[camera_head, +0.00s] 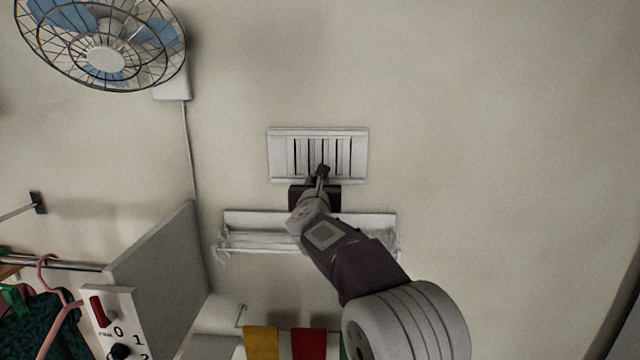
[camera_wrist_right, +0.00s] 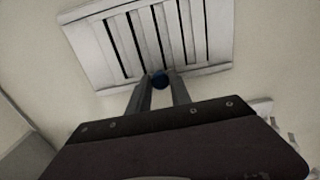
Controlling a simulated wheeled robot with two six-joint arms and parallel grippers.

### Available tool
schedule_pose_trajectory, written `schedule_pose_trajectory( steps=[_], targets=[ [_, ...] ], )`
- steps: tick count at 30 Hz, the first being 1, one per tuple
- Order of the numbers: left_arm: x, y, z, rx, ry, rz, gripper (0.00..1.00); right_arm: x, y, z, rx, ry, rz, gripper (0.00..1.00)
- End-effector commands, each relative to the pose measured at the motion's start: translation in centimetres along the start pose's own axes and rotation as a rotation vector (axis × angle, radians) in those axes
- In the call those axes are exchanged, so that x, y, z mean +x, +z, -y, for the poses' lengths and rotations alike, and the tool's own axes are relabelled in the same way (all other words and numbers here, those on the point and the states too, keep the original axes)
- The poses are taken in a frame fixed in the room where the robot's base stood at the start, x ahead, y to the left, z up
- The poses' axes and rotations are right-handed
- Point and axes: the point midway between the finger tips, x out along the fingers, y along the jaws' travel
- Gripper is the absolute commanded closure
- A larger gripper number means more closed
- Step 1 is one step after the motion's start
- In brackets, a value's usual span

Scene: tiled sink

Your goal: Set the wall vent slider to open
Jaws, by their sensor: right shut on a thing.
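The wall vent (camera_head: 358,157) is a white slotted panel on the wall, with dark gaps between several of its slats. It fills the top of the right wrist view (camera_wrist_right: 209,40). My right gripper (camera_head: 321,172) reaches up to the vent's lower middle. Its fingers are shut on a small dark round knob (camera_wrist_right: 160,81) at the vent's lower edge, seen between the fingertips in the right wrist view. In the head view the fingers and wrist hide most of the knob. My left gripper is in neither view.
A white shelf (camera_head: 376,222) is on the wall just below the vent, partly behind my right arm. A wall fan (camera_head: 104,60) is at the upper left. A grey partition (camera_head: 165,265) and a switch panel (camera_head: 117,322) are at lower left. The right wall is bare.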

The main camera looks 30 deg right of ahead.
Motion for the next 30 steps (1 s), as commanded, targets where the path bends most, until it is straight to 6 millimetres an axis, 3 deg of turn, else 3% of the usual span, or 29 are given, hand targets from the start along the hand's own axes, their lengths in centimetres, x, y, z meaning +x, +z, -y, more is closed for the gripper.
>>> schedule_pose_trajectory(
  steps=[3,10,11,13,23,30],
  targets=[
    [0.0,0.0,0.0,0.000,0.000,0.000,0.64,-0.1,0.1,-1.6,0.001,0.004,0.002,1.00],
    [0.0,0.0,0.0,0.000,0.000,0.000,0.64,-0.1,0.1,-1.6,0.000,0.003,0.001,1.00],
    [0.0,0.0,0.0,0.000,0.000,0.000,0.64,-0.1,0.1,-1.7,0.000,0.004,0.001,0.72],
    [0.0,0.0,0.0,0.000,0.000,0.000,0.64,-0.1,0.1,-1.6,0.000,0.003,0.001,0.54],
    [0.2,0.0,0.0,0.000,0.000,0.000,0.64,-0.3,0.0,-1.6,0.000,0.002,0.001,0.54],
    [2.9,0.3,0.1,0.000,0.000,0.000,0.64,-5.0,-0.4,-1.8,0.003,0.006,0.005,0.54]
  ],
)
